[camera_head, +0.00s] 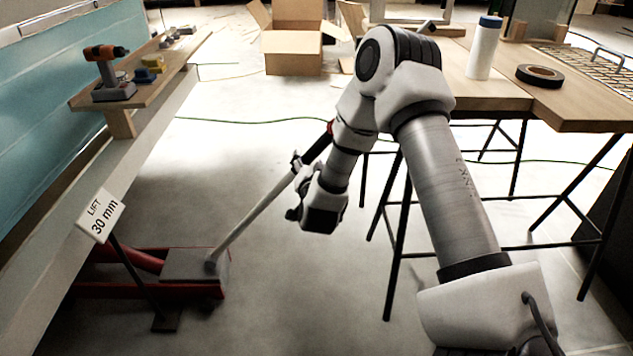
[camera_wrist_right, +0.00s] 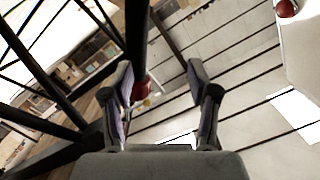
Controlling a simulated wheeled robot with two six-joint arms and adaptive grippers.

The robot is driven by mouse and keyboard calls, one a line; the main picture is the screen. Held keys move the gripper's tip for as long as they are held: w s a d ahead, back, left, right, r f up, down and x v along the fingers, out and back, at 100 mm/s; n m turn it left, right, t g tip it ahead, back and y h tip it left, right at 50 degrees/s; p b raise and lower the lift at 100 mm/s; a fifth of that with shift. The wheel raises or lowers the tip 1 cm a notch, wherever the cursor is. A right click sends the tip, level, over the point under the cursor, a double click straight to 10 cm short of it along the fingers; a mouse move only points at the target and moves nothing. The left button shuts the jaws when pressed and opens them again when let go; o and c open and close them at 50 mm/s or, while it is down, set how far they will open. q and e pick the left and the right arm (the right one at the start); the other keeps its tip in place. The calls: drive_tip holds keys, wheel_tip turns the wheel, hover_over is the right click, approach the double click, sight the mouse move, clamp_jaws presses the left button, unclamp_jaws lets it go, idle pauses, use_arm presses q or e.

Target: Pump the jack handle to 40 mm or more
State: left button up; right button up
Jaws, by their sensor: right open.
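The red floor jack (camera_head: 195,268) sits on the floor at the left, partly under the camper's side. Its pale handle (camera_head: 250,219) slants up to the right and ends in a black grip (camera_head: 318,147) with red near its top. A white sign (camera_head: 101,215) reads "LIFT 30 mm". My right gripper (camera_head: 296,188) is open at the upper handle, by the lower end of the grip. In the right wrist view, the open fingers (camera_wrist_right: 161,82) stand apart, with a dark bar (camera_wrist_right: 137,40) and a red end near the left finger. Contact cannot be told. My left gripper is not in view.
A wooden table (camera_head: 590,105) with a white bottle (camera_head: 483,48) and black tape roll (camera_head: 539,76) stands at the right on thin dark legs. A wooden shelf (camera_head: 160,65) holds a drill (camera_head: 110,75). A cardboard box (camera_head: 292,50) lies behind. Floor right of the jack is clear.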

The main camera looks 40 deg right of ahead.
sight(317, 152)
drive_tip(key=d+f+b, duration=0.1)
drive_tip(key=b, duration=0.1)
drive_tip(key=d+f+m+h+b, duration=0.1)
drive_tip(key=b, duration=0.1)
drive_tip(key=d+f+m+b, duration=0.1)
drive_tip(key=b, duration=0.2)
drive_tip(key=shift+w+d+h, duration=0.3)
drive_tip(key=b+x, duration=0.2)
drive_tip(key=x, duration=0.5)
drive_tip(key=shift+w, duration=0.1)
clamp_jaws()
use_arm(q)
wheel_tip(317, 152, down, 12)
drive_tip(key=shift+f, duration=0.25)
use_arm(e)
drive_tip(key=shift+r, duration=0.15)
